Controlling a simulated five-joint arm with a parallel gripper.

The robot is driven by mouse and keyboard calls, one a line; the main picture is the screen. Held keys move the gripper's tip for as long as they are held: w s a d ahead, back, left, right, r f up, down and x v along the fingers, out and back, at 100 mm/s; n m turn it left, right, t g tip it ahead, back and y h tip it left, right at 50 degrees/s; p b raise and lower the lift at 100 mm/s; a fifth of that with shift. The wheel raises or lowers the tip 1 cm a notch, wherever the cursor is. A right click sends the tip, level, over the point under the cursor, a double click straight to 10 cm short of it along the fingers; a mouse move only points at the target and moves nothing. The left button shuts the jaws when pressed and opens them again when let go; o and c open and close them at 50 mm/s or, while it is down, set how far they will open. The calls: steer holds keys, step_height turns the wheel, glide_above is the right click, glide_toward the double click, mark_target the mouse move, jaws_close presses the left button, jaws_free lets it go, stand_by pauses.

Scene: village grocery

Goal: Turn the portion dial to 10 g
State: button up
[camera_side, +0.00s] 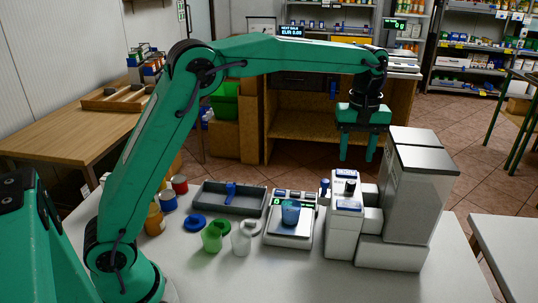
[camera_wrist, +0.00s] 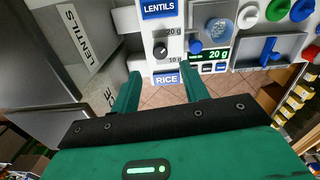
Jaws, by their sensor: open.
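The portion dial (camera_wrist: 160,51) is a black round knob on the white dispenser front, between the LENTILS and RICE labels. The "20 g" and "10 g" marks stand beside it. A pale mark on the knob seems to point toward 20 g, but it is small. In the side view the dial (camera_side: 350,187) sits on the dispenser (camera_side: 344,225). My gripper (camera_side: 357,155) is open and empty above the dispenser, fingers pointing down. In the wrist view my gripper (camera_wrist: 160,74) has its fingertips apart, short of the dial and not touching it.
A blue cup (camera_side: 291,213) stands on the scale (camera_side: 288,239); the wrist view's display (camera_wrist: 213,54) reads 20 g. A blue-topped lever (camera_side: 324,188) is beside the dial. Tall grey hoppers (camera_side: 414,190) rise right of it. Green and clear cups and a grey tray (camera_side: 250,205) stand left.

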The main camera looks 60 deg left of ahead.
mark_target(351, 181)
steer(key=shift+f, duration=0.15)
steer(key=shift+f, duration=3.75)
jaws_close()
